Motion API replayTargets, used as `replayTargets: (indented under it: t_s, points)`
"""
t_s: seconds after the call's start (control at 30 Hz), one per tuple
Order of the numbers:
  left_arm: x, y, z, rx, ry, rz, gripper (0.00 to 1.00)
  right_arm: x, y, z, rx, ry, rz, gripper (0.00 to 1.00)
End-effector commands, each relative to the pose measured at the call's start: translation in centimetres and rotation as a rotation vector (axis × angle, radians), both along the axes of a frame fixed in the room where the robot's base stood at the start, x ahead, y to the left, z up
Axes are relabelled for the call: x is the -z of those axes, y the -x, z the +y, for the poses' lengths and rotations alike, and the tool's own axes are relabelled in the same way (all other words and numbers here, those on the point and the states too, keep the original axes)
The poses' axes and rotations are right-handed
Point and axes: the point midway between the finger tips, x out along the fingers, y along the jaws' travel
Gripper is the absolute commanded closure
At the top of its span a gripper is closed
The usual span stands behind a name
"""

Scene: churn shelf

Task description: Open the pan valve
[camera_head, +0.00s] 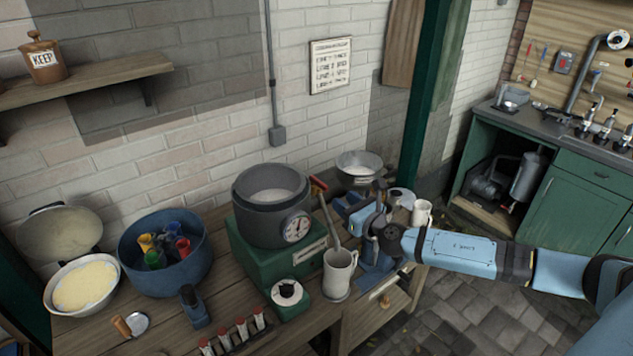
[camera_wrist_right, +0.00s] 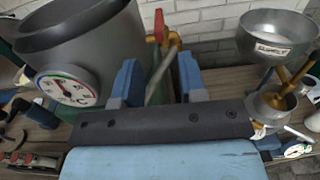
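The grey pan (camera_head: 270,205) with a round dial stands on a green base in the head view. It also shows at the upper left of the right wrist view (camera_wrist_right: 85,35). The valve has a red handle (camera_wrist_right: 158,25) on a brass pipe (camera_wrist_right: 172,40), and the red handle shows in the head view (camera_head: 318,185) right of the pan. My right gripper (camera_wrist_right: 160,80) is open, its two blue fingers apart and below the handle in the picture. A grey tube shows between the fingers; contact cannot be told. My left gripper is not in view.
A white mug (camera_head: 338,272) stands in front of the pan. A metal funnel bowl (camera_wrist_right: 275,35) is right of my fingers. A blue tub (camera_head: 135,240) with coloured cups and a white bowl (camera_head: 60,305) stand left. Red-capped vials (camera_head: 240,328) line the front edge.

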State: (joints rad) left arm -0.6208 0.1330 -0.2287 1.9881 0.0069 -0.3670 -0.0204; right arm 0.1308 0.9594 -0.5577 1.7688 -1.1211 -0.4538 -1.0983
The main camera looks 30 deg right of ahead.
Motion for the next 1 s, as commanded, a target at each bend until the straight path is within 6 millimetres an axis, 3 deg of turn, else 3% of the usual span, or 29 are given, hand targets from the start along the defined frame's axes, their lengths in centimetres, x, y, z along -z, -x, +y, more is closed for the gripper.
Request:
replayTargets:
  t_s: [0.2,0.43,0.6,0.9,0.93,1.0]
  points:
    - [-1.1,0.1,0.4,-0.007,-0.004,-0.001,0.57,-0.4,-5.0,0.4,0.002,-0.004,-0.003,0.62]
    - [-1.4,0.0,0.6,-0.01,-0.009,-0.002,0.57,-0.1,-8.8,0.7,0.002,-0.004,-0.001,0.62]
    - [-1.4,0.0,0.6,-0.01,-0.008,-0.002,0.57,0.0,-10.1,0.8,0.001,-0.004,0.0,0.62]
    - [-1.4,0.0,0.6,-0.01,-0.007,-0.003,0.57,0.0,-10.3,0.8,0.001,-0.004,0.001,0.62]
    - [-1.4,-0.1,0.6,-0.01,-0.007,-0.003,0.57,0.0,-10.3,0.8,0.001,-0.004,0.001,0.64]
    - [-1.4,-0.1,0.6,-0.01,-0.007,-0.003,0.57,0.0,-10.3,0.8,0.001,-0.004,0.001,0.8]
